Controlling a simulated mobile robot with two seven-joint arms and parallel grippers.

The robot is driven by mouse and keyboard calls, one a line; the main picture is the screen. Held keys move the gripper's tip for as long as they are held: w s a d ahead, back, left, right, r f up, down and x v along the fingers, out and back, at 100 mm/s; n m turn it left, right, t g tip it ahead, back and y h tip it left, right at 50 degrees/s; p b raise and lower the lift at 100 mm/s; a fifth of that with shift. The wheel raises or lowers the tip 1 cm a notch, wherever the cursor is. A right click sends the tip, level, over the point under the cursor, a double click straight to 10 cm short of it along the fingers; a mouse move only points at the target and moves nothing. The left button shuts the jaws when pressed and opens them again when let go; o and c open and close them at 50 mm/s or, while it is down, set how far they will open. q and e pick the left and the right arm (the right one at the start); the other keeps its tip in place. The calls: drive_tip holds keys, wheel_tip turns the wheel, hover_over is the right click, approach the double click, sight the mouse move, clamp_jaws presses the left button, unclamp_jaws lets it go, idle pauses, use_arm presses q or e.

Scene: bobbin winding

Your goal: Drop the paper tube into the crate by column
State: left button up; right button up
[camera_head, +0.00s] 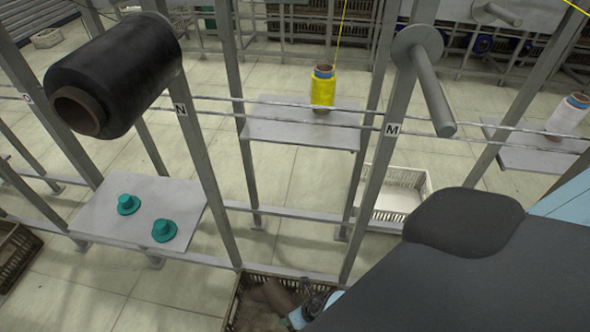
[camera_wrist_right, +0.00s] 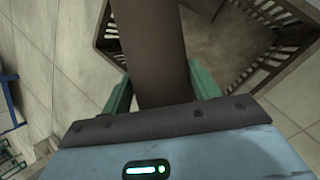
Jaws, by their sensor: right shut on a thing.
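The paper tube (camera_wrist_right: 158,45) is a dark brown cylinder. In the right wrist view it stands between the two green fingers of my right gripper (camera_wrist_right: 160,92), which is shut on it. In the head view the tube (camera_head: 282,297) shows over a brown slatted crate (camera_head: 236,298) at the bottom centre, between columns N and M. The crate (camera_wrist_right: 105,30) lies behind the tube in the wrist view. My right gripper is partly hidden behind my arm in the head view. I cannot tell the tube's height over the crate. My left gripper is not in view.
A black bobbin (camera_head: 120,75) sits on a peg at upper left. An empty peg (camera_head: 432,95) sticks out near column M. A yellow bobbin (camera_head: 323,90) stands behind. A white crate (camera_head: 425,190) is beyond the frame.

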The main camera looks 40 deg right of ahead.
drive_tip(key=shift+s+d+f, duration=0.15)
drive_tip(key=shift+s+d, duration=0.05)
drive_tip(key=shift+s, duration=0.05)
drive_tip(key=shift+s+f+b, duration=0.1)
drive_tip(key=shift+f+b, duration=0.3)
wheel_tip(320, 180, down, 4)
drive_tip(key=b, duration=0.3)
drive_tip(key=shift+a+r+b, duration=0.1)
drive_tip(key=shift+r+b, duration=0.1)
drive_tip(key=shift+b, duration=0.1)
use_arm(q)
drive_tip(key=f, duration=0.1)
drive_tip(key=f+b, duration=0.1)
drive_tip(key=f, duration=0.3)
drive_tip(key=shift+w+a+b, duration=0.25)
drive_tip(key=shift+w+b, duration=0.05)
drive_tip(key=shift+b, duration=0.1)
use_arm(e)
drive_tip(key=shift+f, duration=0.8)
